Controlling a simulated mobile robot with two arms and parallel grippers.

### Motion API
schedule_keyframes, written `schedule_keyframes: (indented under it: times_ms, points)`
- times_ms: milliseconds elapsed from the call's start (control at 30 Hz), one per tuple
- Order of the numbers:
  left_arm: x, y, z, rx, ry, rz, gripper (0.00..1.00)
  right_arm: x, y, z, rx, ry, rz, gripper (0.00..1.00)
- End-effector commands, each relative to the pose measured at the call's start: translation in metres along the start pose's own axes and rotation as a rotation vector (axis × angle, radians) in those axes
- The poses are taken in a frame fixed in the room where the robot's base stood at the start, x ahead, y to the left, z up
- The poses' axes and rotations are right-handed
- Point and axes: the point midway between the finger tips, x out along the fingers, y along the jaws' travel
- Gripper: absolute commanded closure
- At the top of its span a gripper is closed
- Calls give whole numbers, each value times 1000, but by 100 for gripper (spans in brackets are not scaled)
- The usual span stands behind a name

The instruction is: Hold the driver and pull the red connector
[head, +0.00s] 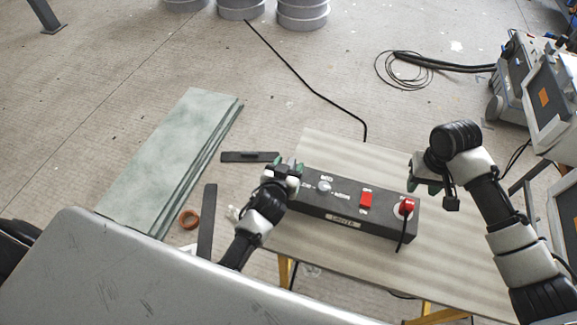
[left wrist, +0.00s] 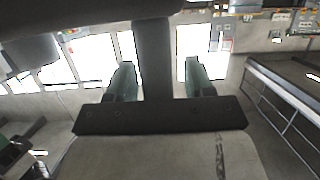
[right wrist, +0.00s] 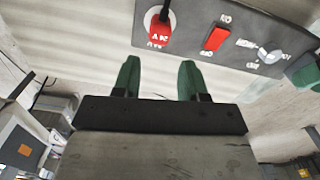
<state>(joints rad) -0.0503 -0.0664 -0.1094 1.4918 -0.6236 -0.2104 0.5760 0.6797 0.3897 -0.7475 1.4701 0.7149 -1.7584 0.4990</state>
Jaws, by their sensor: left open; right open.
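The driver (head: 345,221) is a long dark grey box with a label on its front, lying on the table. It has a grey knob (head: 323,187), a red switch (head: 366,200) and, at its right end, the red connector (head: 406,206) with a black cable hanging down. My left gripper (head: 288,167) is open at the box's left end; whether it touches is unclear. My right gripper (head: 418,174) is open above and behind the connector end, apart from it. In the right wrist view the red connector (right wrist: 160,32) sits in its white round socket, beyond the open green fingertips (right wrist: 157,75).
The striped wooden table (head: 455,262) has yellow legs and is bare right of the box. Instrument units (head: 550,95) stand at right. A cable crosses the floor behind.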

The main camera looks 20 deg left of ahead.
Motion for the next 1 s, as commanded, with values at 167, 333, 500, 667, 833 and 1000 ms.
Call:
schedule_keyframes:
  times_ms: [167, 333, 500, 667, 833, 1000]
  points:
    - [0, 0, 0, 0, 0, 0, 65, 0, 0, 0, 0, 0, 0, 57]
    - [0, 0, 0, 0, 0, 0, 91, 0, 0, 0, 0, 0, 0, 57]
    - [0, 0, 0, 0, 0, 0, 100, 0, 0, 0, 0, 0, 0, 57]
    - [0, 0, 0, 0, 0, 0, 100, 0, 0, 0, 2, 0, 0, 51]
    - [0, 0, 0, 0, -1, 0, 100, 20, -1, 1, 109, -5, -3, 40]
    - [0, 0, 0, 0, -1, 0, 100, 23, 0, 0, 144, 1, 0, 40]
